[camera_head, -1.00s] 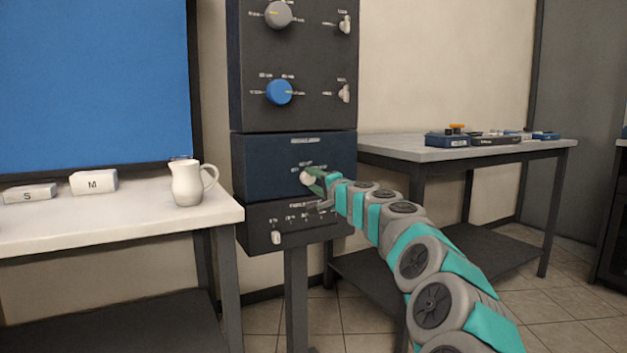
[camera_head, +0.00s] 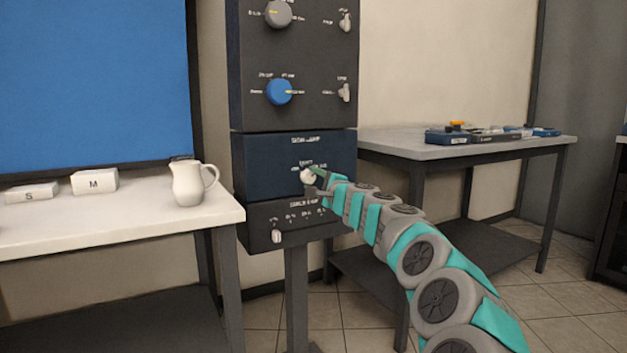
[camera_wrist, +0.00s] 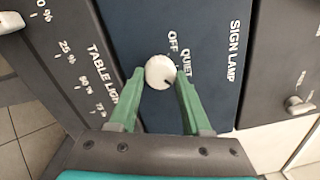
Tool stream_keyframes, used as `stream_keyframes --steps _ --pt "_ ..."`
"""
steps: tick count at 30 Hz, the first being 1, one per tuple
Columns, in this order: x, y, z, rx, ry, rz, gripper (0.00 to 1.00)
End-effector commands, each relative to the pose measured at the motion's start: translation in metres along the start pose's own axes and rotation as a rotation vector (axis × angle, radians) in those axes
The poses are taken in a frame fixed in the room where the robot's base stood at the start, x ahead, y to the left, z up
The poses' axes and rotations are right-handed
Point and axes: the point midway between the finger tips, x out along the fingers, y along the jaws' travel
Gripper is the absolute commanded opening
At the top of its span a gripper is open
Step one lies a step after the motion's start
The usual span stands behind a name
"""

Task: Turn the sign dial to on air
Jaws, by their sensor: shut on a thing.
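The sign dial is a round white knob (camera_wrist: 160,72) on the dark blue panel labelled SIGN LAMP (camera_wrist: 208,62). In the head view the knob (camera_head: 307,176) sits in the middle of the control stack. My gripper (camera_wrist: 161,84) has its green fingers on either side of the knob and is shut on it; it also shows in the head view (camera_head: 317,179). OFF and QUIET are readable beside the knob in the wrist view. A dark mark on the knob points to the lower right there, toward the right finger. Any label under that finger is hidden.
The table light panel (camera_head: 290,222) with a slider (camera_head: 276,236) is just below. A panel with a blue knob (camera_head: 279,92) and switches is above. A white table (camera_head: 110,221) with a jug (camera_head: 188,184) stands left, a grey table (camera_head: 400,146) right.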

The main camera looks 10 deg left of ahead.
Motion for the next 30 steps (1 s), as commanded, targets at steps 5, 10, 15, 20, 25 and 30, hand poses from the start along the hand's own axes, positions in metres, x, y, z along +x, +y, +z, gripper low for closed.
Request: stream_keyframes --steps 5,10,15,20,25,30 --pt "0.0003 0.0019 -0.0006 0.004 0.001 0.002 0.00" --pt "0.0002 0.0020 -0.0008 0.004 0.001 0.002 0.00" --pt "0.0002 0.0015 -0.0008 0.003 0.001 0.001 0.66" --pt "0.0001 0.0008 -0.0007 0.002 0.001 0.001 0.78" --pt "0.0000 0.0005 -0.0006 0.002 0.001 0.000 0.78" --pt "-0.0045 -0.0005 -0.0007 0.003 0.000 -0.002 0.78"
